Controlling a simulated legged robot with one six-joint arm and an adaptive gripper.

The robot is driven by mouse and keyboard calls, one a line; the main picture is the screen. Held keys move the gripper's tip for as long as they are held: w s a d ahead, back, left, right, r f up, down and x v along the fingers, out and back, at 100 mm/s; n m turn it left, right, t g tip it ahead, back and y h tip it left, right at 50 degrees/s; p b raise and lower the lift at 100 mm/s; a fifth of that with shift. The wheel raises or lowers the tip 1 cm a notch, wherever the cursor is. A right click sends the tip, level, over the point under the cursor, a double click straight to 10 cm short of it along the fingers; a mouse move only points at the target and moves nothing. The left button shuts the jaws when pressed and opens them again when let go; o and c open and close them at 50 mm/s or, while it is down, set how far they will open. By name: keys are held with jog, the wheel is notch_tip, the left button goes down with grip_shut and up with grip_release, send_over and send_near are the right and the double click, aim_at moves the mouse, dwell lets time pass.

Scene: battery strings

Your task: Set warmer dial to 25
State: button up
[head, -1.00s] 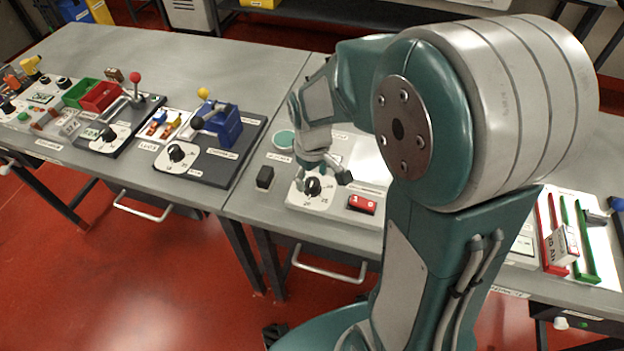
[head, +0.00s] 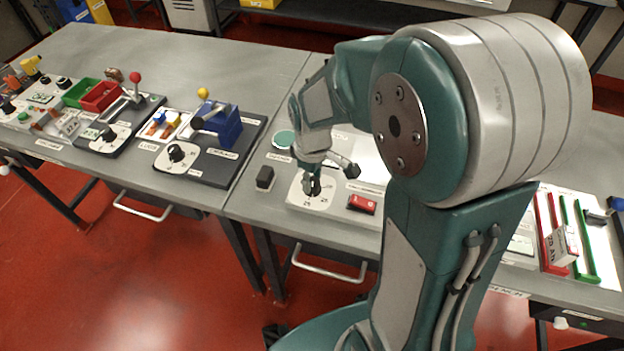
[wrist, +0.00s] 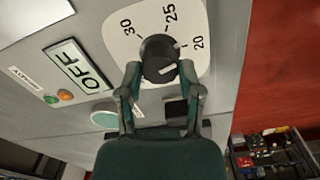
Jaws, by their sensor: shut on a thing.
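The warmer dial is a round black knob (wrist: 160,54) on a white plate (wrist: 187,10) marked 30, 25 and 20. In the wrist view a short white mark shows on the knob's lower part; I cannot tell for sure which number the knob is set to. The plate also shows in the head view (head: 297,197), with the knob (head: 312,188) partly hidden by my gripper (head: 314,178). In the wrist view my gripper (wrist: 158,67) has one finger on each side of the knob and is shut on it.
A display reading OFF (wrist: 79,67) is beside the dial plate. Another dial (head: 177,152) is on the left table.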

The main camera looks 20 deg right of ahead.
aim_at(312, 181)
jog(key=shift+n, duration=1.3)
jog(key=shift+s, duration=0.1)
jog(key=shift+n, duration=0.8)
jog(key=n, duration=0.4)
jog(key=o, duration=1)
jog(key=shift+f, duration=0.1)
jog(key=shift+c, duration=0.2)
jog(key=shift+r, duration=1.85)
